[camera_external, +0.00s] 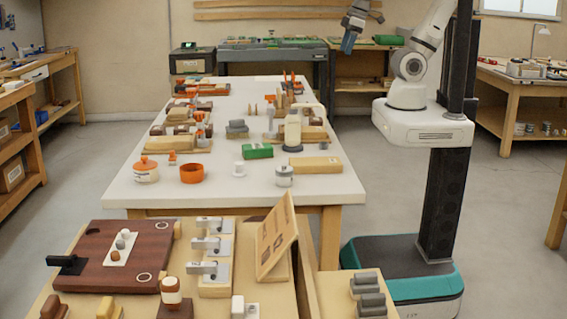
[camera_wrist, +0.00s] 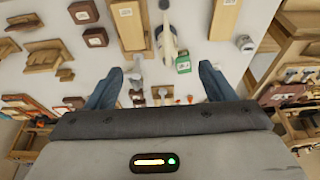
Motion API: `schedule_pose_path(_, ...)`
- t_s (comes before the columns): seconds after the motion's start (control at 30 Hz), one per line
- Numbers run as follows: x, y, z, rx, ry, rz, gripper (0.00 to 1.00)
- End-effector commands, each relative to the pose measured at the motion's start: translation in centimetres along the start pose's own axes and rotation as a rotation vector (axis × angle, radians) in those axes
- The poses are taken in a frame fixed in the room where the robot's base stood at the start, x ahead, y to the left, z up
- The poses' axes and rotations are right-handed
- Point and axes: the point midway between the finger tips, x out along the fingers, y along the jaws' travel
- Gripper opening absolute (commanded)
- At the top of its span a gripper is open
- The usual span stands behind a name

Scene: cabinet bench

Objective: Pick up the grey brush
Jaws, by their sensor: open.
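My gripper (camera_external: 349,40) is raised high at the top of the external view, beyond the white table. In the wrist view, my gripper (camera_wrist: 160,80) has its two blue fingers wide apart with nothing held between them. I cannot clearly pick out the grey brush. A dark grey blocky item (camera_external: 237,129) on the middle of the white table may be it. Similar grey pieces (camera_external: 369,294) lie on the wooden bench at the front. Both are far from my gripper. In the wrist view no item is clearly a grey brush.
The long white table (camera_external: 205,221) is crowded with wooden blocks, a green box (camera_external: 257,151), an orange bowl (camera_external: 192,173) and a lidded jar (camera_external: 284,175). A tilted wooden board (camera_external: 276,238) stands on the front bench. Open floor lies left of the table.

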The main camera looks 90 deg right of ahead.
Motion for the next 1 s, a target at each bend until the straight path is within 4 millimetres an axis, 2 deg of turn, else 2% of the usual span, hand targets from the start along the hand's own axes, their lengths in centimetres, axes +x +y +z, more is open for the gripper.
schedule_pose_path(0.17, 1.2, 0.1, -2.3, 0.173, -0.003, -0.012, 0.76)
schedule_pose_path(0.27, 2.9, 0.5, -5.3, 0.41, -0.006, -0.026, 0.76)
schedule_pose_path(0.47, 7.9, 2.0, -12.3, 0.988, -0.015, -0.057, 0.76)
schedule_pose_path(0.57, 11.0, 3.1, -15.5, 1.28, -0.021, -0.07, 0.76)
schedule_pose_path(0.7, 16.1, 5.2, -19.6, 1.694, -0.032, -0.086, 0.76)
schedule_pose_path(0.77, 18.6, 6.3, -21.1, 1.87, -0.038, -0.092, 0.76)
schedule_pose_path(0.9, 24.8, 9.0, -24.1, 2.285, -0.052, -0.105, 0.76)
schedule_pose_path(1.0, 29.0, 10.9, -25.6, 2.554, -0.059, -0.115, 0.76)
